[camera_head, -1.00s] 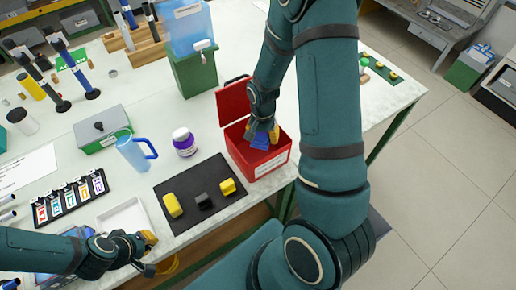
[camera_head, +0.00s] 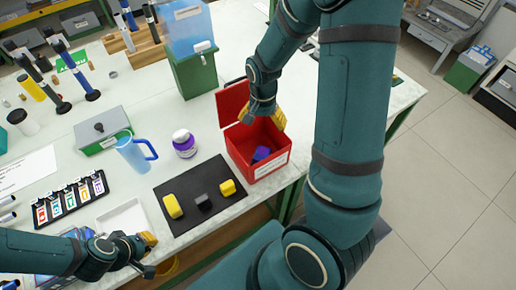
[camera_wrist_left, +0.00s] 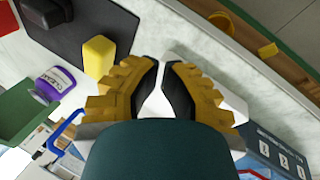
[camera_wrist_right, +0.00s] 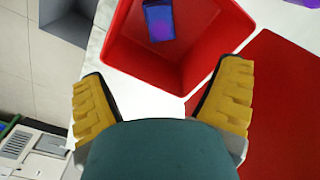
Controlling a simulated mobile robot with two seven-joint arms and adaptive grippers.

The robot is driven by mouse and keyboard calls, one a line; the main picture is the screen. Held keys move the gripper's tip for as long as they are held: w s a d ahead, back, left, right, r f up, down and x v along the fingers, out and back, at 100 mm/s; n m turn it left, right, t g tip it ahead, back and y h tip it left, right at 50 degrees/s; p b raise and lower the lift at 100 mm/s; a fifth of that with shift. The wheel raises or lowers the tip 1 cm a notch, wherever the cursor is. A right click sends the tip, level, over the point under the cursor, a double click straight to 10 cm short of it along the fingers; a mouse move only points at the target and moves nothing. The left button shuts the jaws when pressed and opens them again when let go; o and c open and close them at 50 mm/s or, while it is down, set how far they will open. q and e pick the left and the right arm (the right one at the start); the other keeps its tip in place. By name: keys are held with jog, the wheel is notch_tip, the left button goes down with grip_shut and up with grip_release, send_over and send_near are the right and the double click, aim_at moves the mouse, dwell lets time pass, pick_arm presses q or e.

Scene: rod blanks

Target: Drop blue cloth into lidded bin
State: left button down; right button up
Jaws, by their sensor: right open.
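The blue cloth (camera_head: 261,153) lies inside the red lidded bin (camera_head: 273,171), on its floor. It also shows in the right wrist view (camera_wrist_right: 159,22), as a small blue-purple piece apart from the fingers. The bin's red lid (camera_head: 233,101) stands open at the back left. My right gripper (camera_head: 262,118) is open and empty above the bin's back part. My left gripper (camera_head: 150,254) is near the table's front edge, away from the bin. In the left wrist view its fingertips (camera_wrist_left: 162,62) are close together with a narrow gap and no object visible between them.
A black mat (camera_head: 188,216) with two yellow blocks and a dark block lies left of the bin. A purple-labelled jar (camera_head: 184,144), a blue pitcher (camera_head: 134,154) and a white tray (camera_head: 124,217) stand further left. A green-based dispenser (camera_head: 194,72) is behind the bin.

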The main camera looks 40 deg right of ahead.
jog(key=shift+r, duration=2.4)
pick_arm(q)
jog(key=shift+s, duration=0.1)
pick_arm(e)
jog(key=shift+s+f, duration=0.1)
